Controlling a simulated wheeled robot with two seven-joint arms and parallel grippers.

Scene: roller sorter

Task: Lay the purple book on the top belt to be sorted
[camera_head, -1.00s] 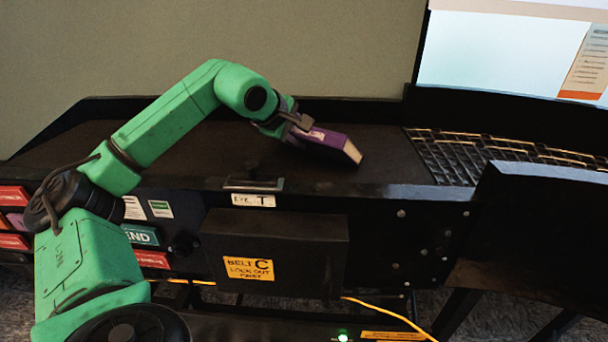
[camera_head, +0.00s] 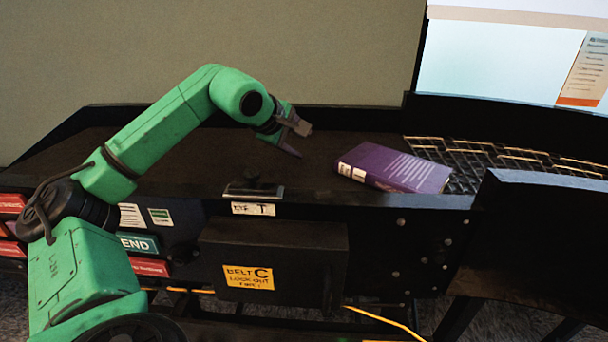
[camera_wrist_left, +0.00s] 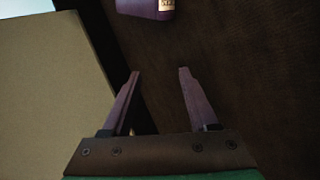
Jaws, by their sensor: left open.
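The purple book (camera_head: 395,167) lies flat on the dark top belt (camera_head: 225,160), at its right end beside the metal rollers. Its right end reaches the edge of the roller section. My left gripper (camera_head: 297,140) is open and empty above the belt, to the left of the book and apart from it. In the left wrist view the two fingers (camera_wrist_left: 157,80) stand apart with nothing between them. An end of the book shows at the top of that view, beyond the fingertips. My right gripper is not in view.
The metal roller section (camera_head: 480,155) starts right of the belt. A dark guard panel (camera_head: 545,225) stands at the front right. A black box with a yellow "Belt C" label (camera_head: 248,277) juts out from the front. A bright screen (camera_head: 510,55) is behind.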

